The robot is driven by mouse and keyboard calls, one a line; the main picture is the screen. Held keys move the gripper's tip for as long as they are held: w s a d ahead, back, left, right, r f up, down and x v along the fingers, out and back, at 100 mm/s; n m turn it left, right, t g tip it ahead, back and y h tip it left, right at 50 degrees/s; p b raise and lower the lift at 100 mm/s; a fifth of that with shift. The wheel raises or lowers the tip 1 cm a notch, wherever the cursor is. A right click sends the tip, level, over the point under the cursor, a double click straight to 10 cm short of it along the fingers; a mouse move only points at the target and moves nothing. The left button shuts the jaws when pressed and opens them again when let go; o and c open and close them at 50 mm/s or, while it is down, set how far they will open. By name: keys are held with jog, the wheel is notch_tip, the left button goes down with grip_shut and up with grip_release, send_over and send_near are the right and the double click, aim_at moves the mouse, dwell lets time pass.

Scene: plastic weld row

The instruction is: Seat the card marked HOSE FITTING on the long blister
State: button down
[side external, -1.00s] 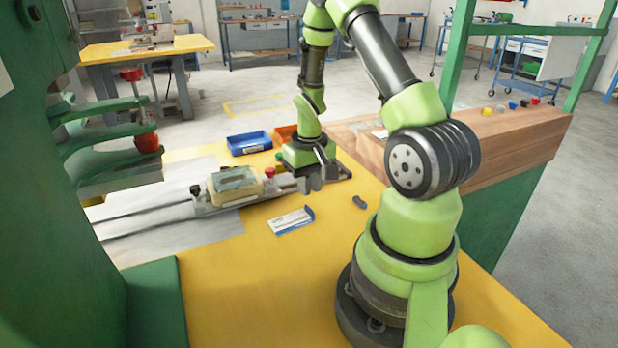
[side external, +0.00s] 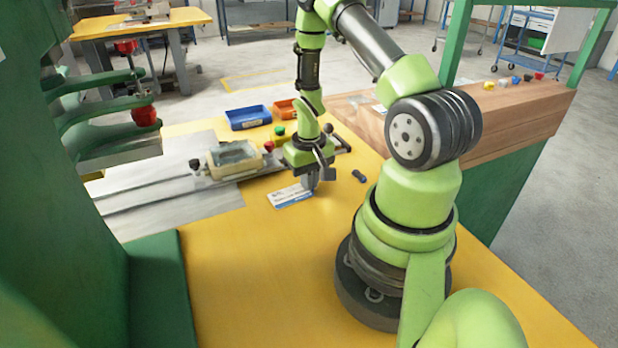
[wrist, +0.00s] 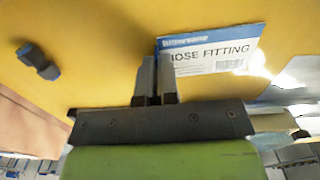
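The card marked HOSE FITTING (wrist: 210,58) is white with a blue band along one edge; in the side view the card (side external: 286,198) lies on the yellow bench. My gripper (side external: 310,186) is low at the card's right end. In the wrist view my gripper's fingers (wrist: 156,68) are close together at the card's short edge, one overlapping its corner. Whether they pinch the card cannot be told. A pale holder (side external: 257,160) with a clear, greyish blister (side external: 233,152) sits on the slide rails, behind and left of the card. The blister's length is unclear.
A small dark piece (side external: 359,176) lies right of my gripper; it also shows in the wrist view (wrist: 38,60). Blue (side external: 248,117) and orange (side external: 285,108) bins stand at the back. The green press (side external: 60,200) stands left. The front bench is clear.

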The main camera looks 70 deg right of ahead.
dwell(0.3)
jog(key=shift+r, duration=2.25)
jog(key=shift+r, duration=0.1)
jog(key=shift+r, duration=0.35)
notch_tip(320, 180, up, 11)
jog(key=m, duration=0.1)
send_over(253, 149)
jog(key=shift+w+d+f, duration=0.1)
jog(key=shift+d+f, duration=0.05)
jog(key=shift+f, duration=4.7)
jog(key=shift+f, duration=0.65)
